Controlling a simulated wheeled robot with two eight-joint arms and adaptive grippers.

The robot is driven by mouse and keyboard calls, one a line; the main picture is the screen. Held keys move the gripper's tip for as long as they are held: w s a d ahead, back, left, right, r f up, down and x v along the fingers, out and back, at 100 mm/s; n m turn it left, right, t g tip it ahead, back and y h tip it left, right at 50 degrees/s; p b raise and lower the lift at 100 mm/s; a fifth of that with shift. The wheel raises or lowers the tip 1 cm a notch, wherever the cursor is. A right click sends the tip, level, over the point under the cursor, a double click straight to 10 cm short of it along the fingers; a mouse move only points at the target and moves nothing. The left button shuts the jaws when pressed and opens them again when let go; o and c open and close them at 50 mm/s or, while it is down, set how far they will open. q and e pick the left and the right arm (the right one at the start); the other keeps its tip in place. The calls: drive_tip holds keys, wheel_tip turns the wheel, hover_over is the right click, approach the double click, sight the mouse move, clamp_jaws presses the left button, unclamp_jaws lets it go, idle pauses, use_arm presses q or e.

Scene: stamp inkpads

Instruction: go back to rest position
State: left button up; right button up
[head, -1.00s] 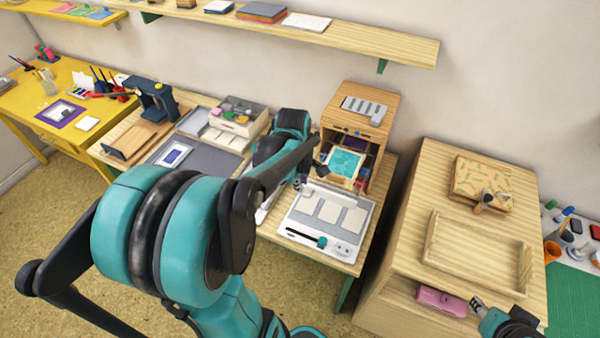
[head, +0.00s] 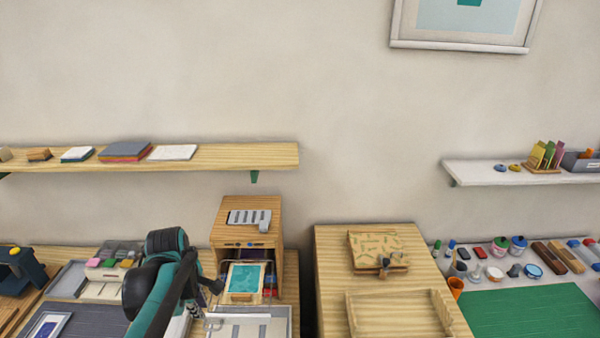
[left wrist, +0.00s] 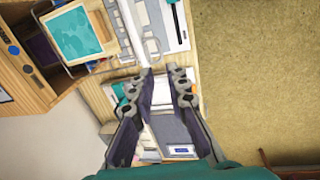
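My left arm comes in at the lower left of the head view. Its left gripper (head: 212,287) is small and partly hidden there, just left of the wooden cabinet (head: 246,218). In the left wrist view the left gripper (left wrist: 162,78) shows two dark fingers spread apart, with nothing between them. It hangs over the work table. A teal inkpad (head: 246,278) lies in the open front of the cabinet, to the right of the gripper and apart from it. The inkpad also shows at the upper left of the left wrist view (left wrist: 78,35). My right gripper is out of view.
A white tray (head: 275,328) lies in front of the cabinet. A box of coloured pads (head: 104,288) stands left of my arm. A second wooden cabinet carries an empty tray (head: 398,320) and a patterned box (head: 377,250). Shelves (head: 225,157) run along the wall.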

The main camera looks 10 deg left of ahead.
use_arm(q)
drive_tip(key=s+d+f+m+t+b, duration=0.2)
drive_tip(key=d+f+m+b, duration=0.2)
drive_tip(key=d+m, duration=0.4)
drive_tip(key=s+d+f+m+t+b, duration=0.3)
drive_tip(key=d+m, duration=0.6)
drive_tip(key=m, duration=0.3)
drive_tip(key=shift+s+f+b, duration=0.3)
drive_tip(key=shift+f+b, duration=0.15)
drive_tip(key=shift+b, duration=0.45)
